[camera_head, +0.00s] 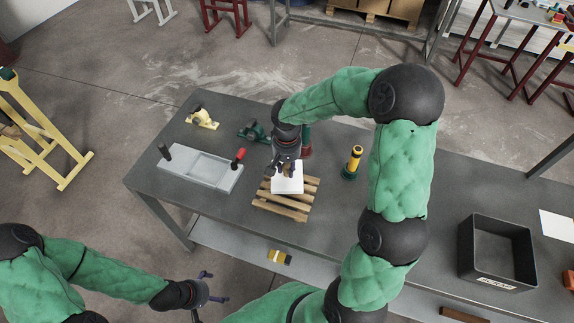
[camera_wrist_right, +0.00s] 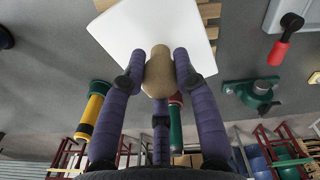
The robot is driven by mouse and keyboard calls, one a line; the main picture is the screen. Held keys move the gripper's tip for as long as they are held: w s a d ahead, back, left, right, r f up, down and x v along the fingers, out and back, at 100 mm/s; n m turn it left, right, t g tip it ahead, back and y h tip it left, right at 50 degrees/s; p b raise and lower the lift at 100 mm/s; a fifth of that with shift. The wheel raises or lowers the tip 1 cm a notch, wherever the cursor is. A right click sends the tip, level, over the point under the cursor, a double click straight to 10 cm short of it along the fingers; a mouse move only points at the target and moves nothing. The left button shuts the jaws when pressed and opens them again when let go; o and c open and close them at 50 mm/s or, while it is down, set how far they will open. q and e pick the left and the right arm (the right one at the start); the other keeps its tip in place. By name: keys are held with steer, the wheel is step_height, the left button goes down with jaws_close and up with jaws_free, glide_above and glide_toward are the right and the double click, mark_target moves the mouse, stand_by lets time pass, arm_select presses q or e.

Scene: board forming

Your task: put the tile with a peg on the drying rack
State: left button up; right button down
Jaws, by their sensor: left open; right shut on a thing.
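The white tile (camera_head: 287,179) is over the wooden slatted drying rack (camera_head: 268,207) on the grey table. In the right wrist view the tile (camera_wrist_right: 128,33) fills the top, with rack slats (camera_wrist_right: 210,12) showing behind its edges. Its tan peg (camera_wrist_right: 158,72) stands between the purple fingers of my right gripper (camera_wrist_right: 159,68), which is shut on the peg. I cannot tell whether the tile touches the slats. My left gripper (camera_head: 206,288) is open and empty, low at the left, off the table's front edge.
A grey forming board (camera_head: 200,168) with a red and a black handle lies left of the rack. A yellow-and-green tool (camera_head: 352,162) stands to the right. A cream tool (camera_head: 203,118) and a green tool (camera_head: 253,131) sit behind. A black bin (camera_head: 497,218) is at the far right.

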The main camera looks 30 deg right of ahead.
step_height(320, 180, down, 8)
steer(key=b, duration=0.6)
steer(key=shift+b, duration=0.35)
steer(key=shift+f, duration=0.25)
stand_by(0.3)
steer(key=c, duration=0.9)
jaws_free()
steer(key=shift+o, duration=0.2)
steer(key=o, duration=0.3)
step_height(320, 180, up, 12)
steer(key=shift+f, duration=0.1)
